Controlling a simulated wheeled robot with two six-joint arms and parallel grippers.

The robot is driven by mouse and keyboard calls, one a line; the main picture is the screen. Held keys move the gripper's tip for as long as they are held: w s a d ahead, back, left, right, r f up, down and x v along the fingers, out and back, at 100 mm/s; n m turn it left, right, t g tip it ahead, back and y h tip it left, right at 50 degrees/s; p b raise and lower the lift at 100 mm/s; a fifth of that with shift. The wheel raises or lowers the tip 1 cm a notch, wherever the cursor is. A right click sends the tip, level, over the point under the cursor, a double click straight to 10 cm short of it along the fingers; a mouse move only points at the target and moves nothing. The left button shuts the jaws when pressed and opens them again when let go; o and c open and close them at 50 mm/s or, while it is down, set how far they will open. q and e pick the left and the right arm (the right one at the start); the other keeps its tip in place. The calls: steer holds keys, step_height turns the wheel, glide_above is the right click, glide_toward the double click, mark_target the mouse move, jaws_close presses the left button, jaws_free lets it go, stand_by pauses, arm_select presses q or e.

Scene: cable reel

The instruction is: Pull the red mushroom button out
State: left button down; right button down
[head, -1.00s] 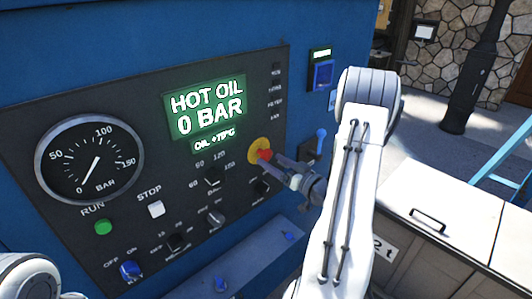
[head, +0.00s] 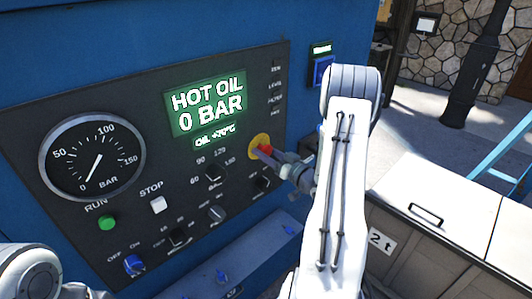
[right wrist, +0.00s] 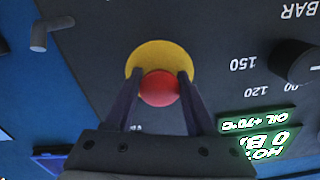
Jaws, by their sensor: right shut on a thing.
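The red mushroom button (head: 264,151) stands on a yellow round plate (head: 257,141) on the dark control panel, right of the display. In the right wrist view the red button (right wrist: 160,89) shows in front of the yellow plate (right wrist: 158,54). My right gripper (head: 272,154) is at the button, its two fingers on either side of the red head. In the right wrist view the right gripper (right wrist: 159,92) is shut on the button. Of my left arm, only white links show at the lower left; its gripper is not in view.
The display (head: 207,104) reads HOT OIL, 0 BAR. A pressure gauge (head: 92,157), a green RUN button (head: 107,222), a white STOP button (head: 158,205) and several knobs share the panel. A blue ledge (head: 255,255) runs below. A white-topped cabinet (head: 440,200) stands at right.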

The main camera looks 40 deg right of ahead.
steer(key=shift+s+d+f+b, duration=0.1)
steer(key=shift+s+b, duration=0.35)
steer(key=shift+s, duration=0.3)
steer(key=shift+c, duration=1.2)
jaws_free()
steer(key=shift+s, duration=0.15)
steer(key=shift+s+d, duration=0.1)
steer(key=shift+s, duration=0.25)
steer(key=s+b, duration=0.3)
steer(key=s, duration=0.6)
steer(key=shift+s+d, duration=0.3)
